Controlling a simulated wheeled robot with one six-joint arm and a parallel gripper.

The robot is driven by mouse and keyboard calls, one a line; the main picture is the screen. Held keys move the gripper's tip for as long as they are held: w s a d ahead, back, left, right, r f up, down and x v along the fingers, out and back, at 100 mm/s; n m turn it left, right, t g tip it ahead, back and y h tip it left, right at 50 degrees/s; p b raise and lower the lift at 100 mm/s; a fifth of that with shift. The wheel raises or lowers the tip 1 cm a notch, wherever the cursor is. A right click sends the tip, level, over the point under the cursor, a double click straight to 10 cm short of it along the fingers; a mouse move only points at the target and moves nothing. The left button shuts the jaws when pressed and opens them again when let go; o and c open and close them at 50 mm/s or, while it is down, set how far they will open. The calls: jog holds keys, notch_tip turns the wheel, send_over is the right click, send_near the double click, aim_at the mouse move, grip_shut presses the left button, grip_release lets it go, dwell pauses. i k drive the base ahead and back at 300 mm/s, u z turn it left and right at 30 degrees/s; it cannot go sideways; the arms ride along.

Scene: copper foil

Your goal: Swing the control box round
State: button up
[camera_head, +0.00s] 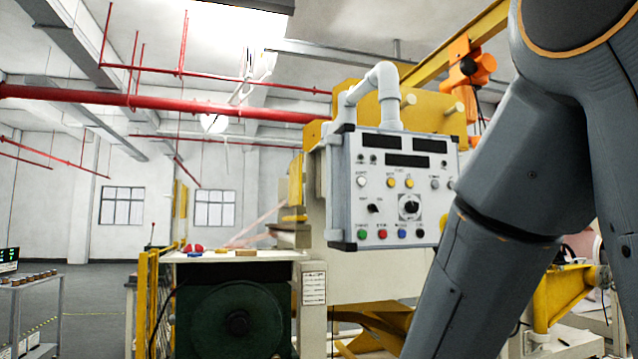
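The control box (396,203) is a light grey panel with dark display windows, a black rotary knob and coloured buttons. It hangs from a white bent pipe arm (389,95) in the middle of the head view. Its front faces me, turned slightly to one side. My dark grey arm covers the right of the view and hides part of the box's lower right edge. My gripper is outside the view, so I cannot see whether it touches the box.
A cream and yellow machine stands behind the box. A green motor housing (238,321) sits at lower left under a worktop (240,256) with small items. A grey cart (36,290) stands at far left. Grey floor (95,305) between cart and machine is clear.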

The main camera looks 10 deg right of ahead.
aim_at(348, 202)
jog(key=u, duration=1.3)
jog(key=i, duration=0.75)
jog(key=z, duration=1.65)
